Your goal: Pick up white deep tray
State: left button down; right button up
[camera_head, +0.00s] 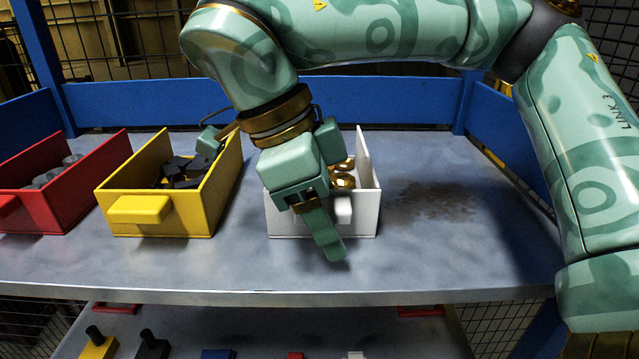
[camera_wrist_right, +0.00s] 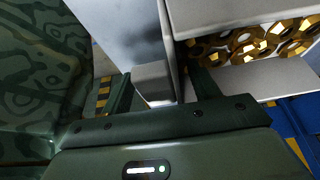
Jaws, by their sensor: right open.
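The white deep tray (camera_head: 367,190) stands on the grey shelf, right of the yellow tray, and holds brass nuts (camera_head: 343,177). Its block handle (camera_head: 343,210) sticks out at the front. My right gripper (camera_head: 327,230) is over the front of the tray, fingers pointing down and toward the shelf's front edge, partly hiding the tray. In the right wrist view the handle (camera_wrist_right: 152,82) shows between the two open fingers, with the nuts (camera_wrist_right: 250,42) beyond the tray's front wall. I cannot tell whether the fingers touch the handle. My left gripper is not in view.
A yellow tray (camera_head: 205,208) with dark parts and a red tray (camera_head: 62,215) with grey parts stand to the left. Blue side rails (camera_head: 415,101) edge the shelf. The shelf right of the white tray is free, with a dark stain (camera_head: 435,200). Small parts lie on a lower shelf.

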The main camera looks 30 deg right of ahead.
jog(key=shift+d, duration=0.1)
jog(key=shift+c, duration=0.3)
jog(key=shift+s, duration=0.1)
jog(key=c, duration=1)
jog(key=shift+c, duration=1.1)
jog(key=shift+r, duration=0.1)
